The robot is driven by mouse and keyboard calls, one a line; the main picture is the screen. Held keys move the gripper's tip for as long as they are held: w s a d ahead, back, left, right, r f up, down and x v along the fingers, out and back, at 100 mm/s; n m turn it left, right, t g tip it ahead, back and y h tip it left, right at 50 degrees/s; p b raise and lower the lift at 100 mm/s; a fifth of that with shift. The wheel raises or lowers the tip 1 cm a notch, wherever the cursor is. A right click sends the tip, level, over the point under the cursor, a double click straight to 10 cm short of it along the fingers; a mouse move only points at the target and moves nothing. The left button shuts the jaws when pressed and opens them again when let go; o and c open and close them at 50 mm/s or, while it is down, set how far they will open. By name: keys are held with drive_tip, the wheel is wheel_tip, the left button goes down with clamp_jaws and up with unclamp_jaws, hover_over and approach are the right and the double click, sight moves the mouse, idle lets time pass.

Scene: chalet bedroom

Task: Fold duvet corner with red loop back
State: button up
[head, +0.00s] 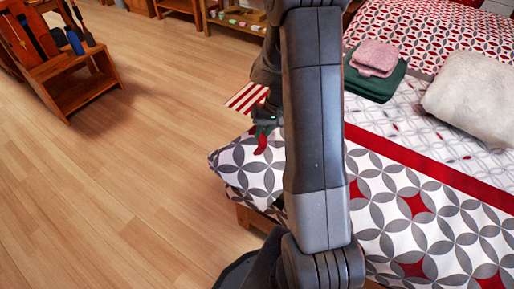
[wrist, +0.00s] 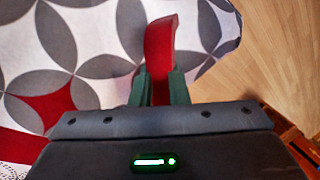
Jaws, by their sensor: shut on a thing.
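The duvet (head: 415,215) has grey, white and red circle patterns and a red stripe, and covers the bed at the right of the head view. Its corner (head: 245,168) sticks out past the bed's left side. The red loop (head: 262,141) hangs at that corner. In the wrist view the red loop (wrist: 160,45) stands up between the green fingers of my gripper (wrist: 160,88), which is shut on it. The patterned duvet (wrist: 95,62) fills the left and middle of that view. My arm hides part of the duvet and bed in the head view.
Folded green and pink towels (head: 375,72) and a pale fluffy pillow (head: 478,98) lie on the bed. A red-striped cloth (head: 246,97) shows beyond the corner. A wooden rack (head: 75,80) stands at upper left. The wooden floor (head: 120,190) is clear at left.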

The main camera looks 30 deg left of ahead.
drive_tip(key=shift+w+d+r+g+y, duration=0.1)
drive_tip(key=shift+w+d+g+y, duration=0.15)
drive_tip(key=shift+d, duration=0.2)
drive_tip(key=shift+w+d+r+g+y, duration=0.1)
drive_tip(key=shift+w+d+y, duration=0.05)
drive_tip(key=shift+w+d, duration=0.2)
drive_tip(key=shift+b, duration=0.3)
drive_tip(key=shift+w+d+g+y+b, duration=0.35)
drive_tip(key=shift+w+d+y+b, duration=0.25)
drive_tip(key=shift+d, duration=0.25)
drive_tip(key=shift+w+d+r, duration=0.1)
drive_tip(key=shift+r, duration=0.05)
drive_tip(key=shift+w+d+g+y+b, duration=0.35)
drive_tip(key=shift+w+d+g+y, duration=0.35)
drive_tip(key=shift+w+d, duration=0.1)
drive_tip(key=shift+a+r, duration=0.1)
